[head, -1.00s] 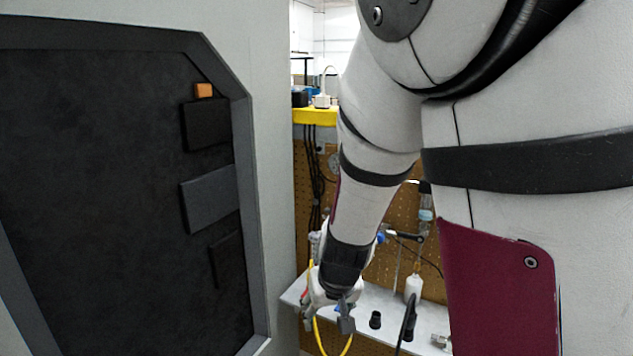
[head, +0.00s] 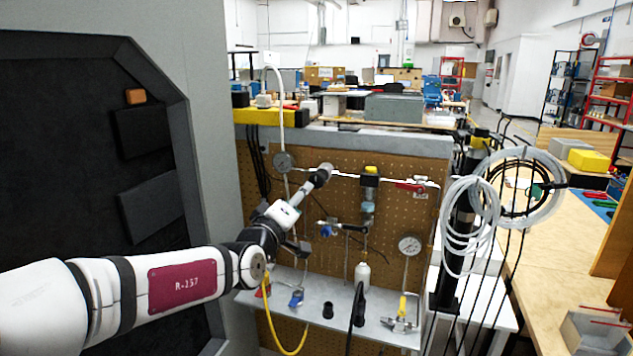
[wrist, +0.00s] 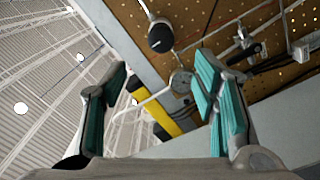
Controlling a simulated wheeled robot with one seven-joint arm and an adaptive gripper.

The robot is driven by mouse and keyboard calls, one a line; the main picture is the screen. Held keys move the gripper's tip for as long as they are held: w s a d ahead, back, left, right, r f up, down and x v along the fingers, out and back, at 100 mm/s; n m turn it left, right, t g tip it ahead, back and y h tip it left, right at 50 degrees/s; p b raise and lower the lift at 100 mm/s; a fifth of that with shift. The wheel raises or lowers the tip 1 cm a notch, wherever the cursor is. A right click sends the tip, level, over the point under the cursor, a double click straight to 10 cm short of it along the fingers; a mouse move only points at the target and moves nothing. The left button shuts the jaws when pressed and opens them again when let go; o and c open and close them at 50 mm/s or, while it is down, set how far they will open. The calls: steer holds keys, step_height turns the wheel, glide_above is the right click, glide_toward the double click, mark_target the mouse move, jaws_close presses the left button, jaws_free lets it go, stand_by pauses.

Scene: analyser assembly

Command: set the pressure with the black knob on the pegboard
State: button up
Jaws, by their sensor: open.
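The black knob (wrist: 160,38) shows in the wrist view on a silver fitting in front of the pegboard (wrist: 190,18). It lies beyond the fingertips, towards the top of the picture. My gripper (wrist: 160,78) is open and empty, its teal-padded fingers apart and clear of the knob. A round gauge (wrist: 181,81) shows between the fingers. In the head view my gripper (head: 288,224) is in front of the left part of the pegboard (head: 335,265). A gauge (head: 283,162) is above it. I cannot clearly make out the knob's black face there.
A red-handled valve (head: 410,187) and another gauge (head: 409,245) are further right. A large grey cabinet (head: 205,120) stands close on the left; coiled hoses (head: 470,225) hang at right.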

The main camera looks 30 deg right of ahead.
mark_target(316, 182)
steer(key=x, duration=1.3)
steer(key=shift+d+f, duration=0.1)
steer(key=c, duration=1.2)
